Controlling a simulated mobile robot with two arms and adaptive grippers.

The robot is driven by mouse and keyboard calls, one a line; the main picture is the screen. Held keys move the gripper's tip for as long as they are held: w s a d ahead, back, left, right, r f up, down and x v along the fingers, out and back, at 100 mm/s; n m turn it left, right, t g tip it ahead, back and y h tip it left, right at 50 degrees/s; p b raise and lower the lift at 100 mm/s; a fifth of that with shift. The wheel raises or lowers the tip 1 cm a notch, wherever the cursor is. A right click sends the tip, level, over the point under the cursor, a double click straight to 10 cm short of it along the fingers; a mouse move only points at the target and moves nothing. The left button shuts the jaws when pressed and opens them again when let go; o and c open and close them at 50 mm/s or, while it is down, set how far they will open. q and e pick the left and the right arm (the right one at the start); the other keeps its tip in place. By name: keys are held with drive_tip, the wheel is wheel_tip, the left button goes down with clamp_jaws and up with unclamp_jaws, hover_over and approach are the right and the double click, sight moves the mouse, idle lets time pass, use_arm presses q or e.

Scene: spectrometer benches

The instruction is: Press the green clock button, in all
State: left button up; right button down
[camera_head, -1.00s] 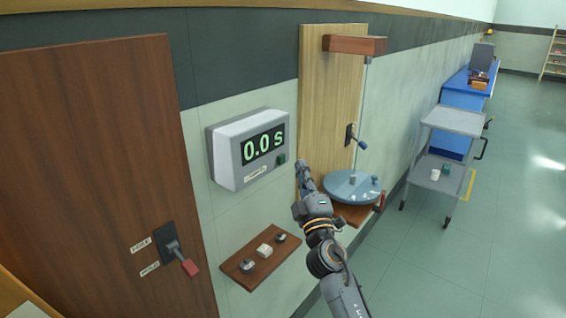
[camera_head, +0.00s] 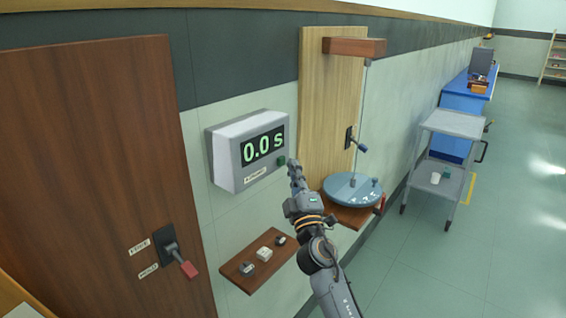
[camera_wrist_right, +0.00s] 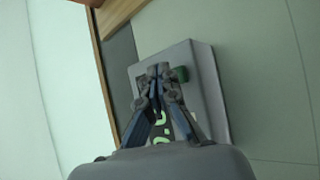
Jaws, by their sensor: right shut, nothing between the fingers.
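The grey wall clock (camera_head: 226,163) hangs on the wall and its display reads 0.0 s. Its green button (camera_head: 282,161) is at the lower right of the front face. My right gripper (camera_head: 293,165) is shut and empty, with its tips just right of the button in the head view; I cannot tell whether they touch it. In the right wrist view the shut fingertips (camera_wrist_right: 158,70) lie in front of the clock box (camera_wrist_right: 205,75), and the green button (camera_wrist_right: 181,74) shows just right of them. My left gripper is not in view.
A small wooden shelf (camera_head: 240,277) with several small items is below the clock. A round blue-grey disc (camera_head: 350,188) hangs by a rod in front of a wooden board (camera_head: 315,100).

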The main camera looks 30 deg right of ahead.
drive_tip(key=shift+w, duration=0.15)
idle(0.7)
drive_tip(key=shift+w+a, duration=0.15)
drive_tip(key=shift+w, duration=0.1)
drive_tip(key=shift+w+a+b, duration=0.2)
drive_tip(key=shift+w+b, duration=0.25)
idle(0.7)
drive_tip(key=shift+s, duration=0.1)
drive_tip(key=shift+s+d, duration=0.35)
drive_tip(key=shift+s, duration=0.45)
drive_tip(key=shift+p, duration=0.3)
drive_tip(key=s, duration=0.1)
drive_tip(key=s+d, duration=0.1)
drive_tip(key=s, duration=0.1)
drive_tip(key=s+d+p, duration=0.1)
drive_tip(key=shift+s, duration=0.3)
